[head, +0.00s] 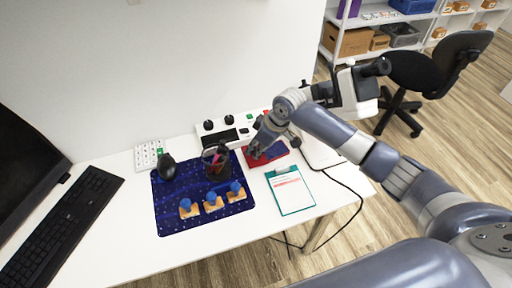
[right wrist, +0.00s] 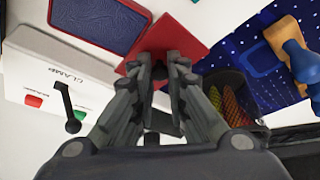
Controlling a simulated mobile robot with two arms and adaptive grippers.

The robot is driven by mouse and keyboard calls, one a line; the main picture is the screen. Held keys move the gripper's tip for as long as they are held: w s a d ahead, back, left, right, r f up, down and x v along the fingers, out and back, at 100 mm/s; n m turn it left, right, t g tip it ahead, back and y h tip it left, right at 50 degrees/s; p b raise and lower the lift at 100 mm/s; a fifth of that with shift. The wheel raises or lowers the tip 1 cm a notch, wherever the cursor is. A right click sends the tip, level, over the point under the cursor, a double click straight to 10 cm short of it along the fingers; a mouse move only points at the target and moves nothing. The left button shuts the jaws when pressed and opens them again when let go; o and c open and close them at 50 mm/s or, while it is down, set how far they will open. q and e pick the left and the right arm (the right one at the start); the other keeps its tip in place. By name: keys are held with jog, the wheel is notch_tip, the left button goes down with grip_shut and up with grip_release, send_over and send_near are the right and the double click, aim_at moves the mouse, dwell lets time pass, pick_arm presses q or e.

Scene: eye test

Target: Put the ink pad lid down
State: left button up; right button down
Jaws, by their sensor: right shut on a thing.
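The red ink pad lid (right wrist: 188,32) is between the fingertips of my right gripper (right wrist: 160,62) in the right wrist view, and the gripper is shut on it. The lid is tilted in that picture and overlaps a corner of the ink pad (right wrist: 92,22), a blue pad in a red frame. I cannot tell how high the lid is above the table. My left gripper is not in view.
A black pen cup (head: 216,163) stands close left of the gripper on a dark blue starry mat (head: 172,215). Several stamps (head: 213,202) stand on the mat. A white clamp box (head: 228,128) is behind; a teal clipboard (head: 290,190) lies in front. Bare white table (head: 130,210) shows left of the mat.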

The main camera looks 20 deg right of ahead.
jog(key=shift+f, duration=0.15)
jog(key=shift+f, duration=0.3)
jog(key=c, duration=1.6)
grip_release()
jog(key=shift+r, duration=0.55)
jog(key=v, duration=1.2)
jog(key=shift+f, duration=0.15)
